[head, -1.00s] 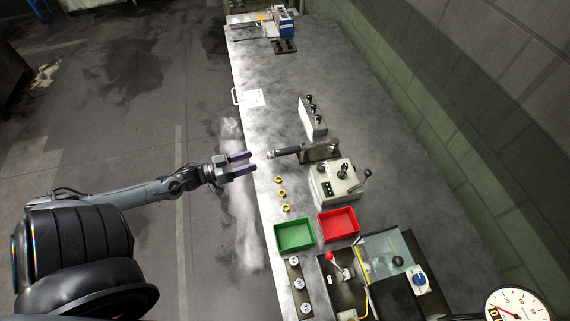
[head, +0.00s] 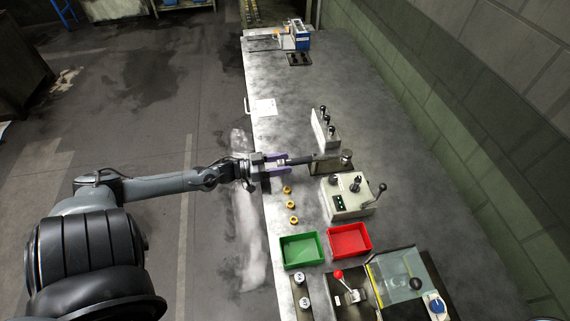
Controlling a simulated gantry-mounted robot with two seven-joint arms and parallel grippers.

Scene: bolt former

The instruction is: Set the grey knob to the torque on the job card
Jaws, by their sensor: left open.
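A dark rod-shaped tool (head: 301,160) lies across a grey-brown stand (head: 326,163) near the table's left edge, its end pointing left. The grey knob (head: 284,162) appears to be that left end, and its scale is too small to read. My left gripper (head: 286,163) is open, its purple fingers on either side of the knob. I cannot tell whether they touch it. The job card is probably the white sheet (head: 263,107) on the table's left edge; its writing is not legible. My right gripper is not in view.
Several brass nuts (head: 290,205) lie along the left edge. Below them are a green tray (head: 300,250) and a red tray (head: 349,240). A control box (head: 345,198) with levers and a block with black knobs (head: 325,129) stand close to the tool.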

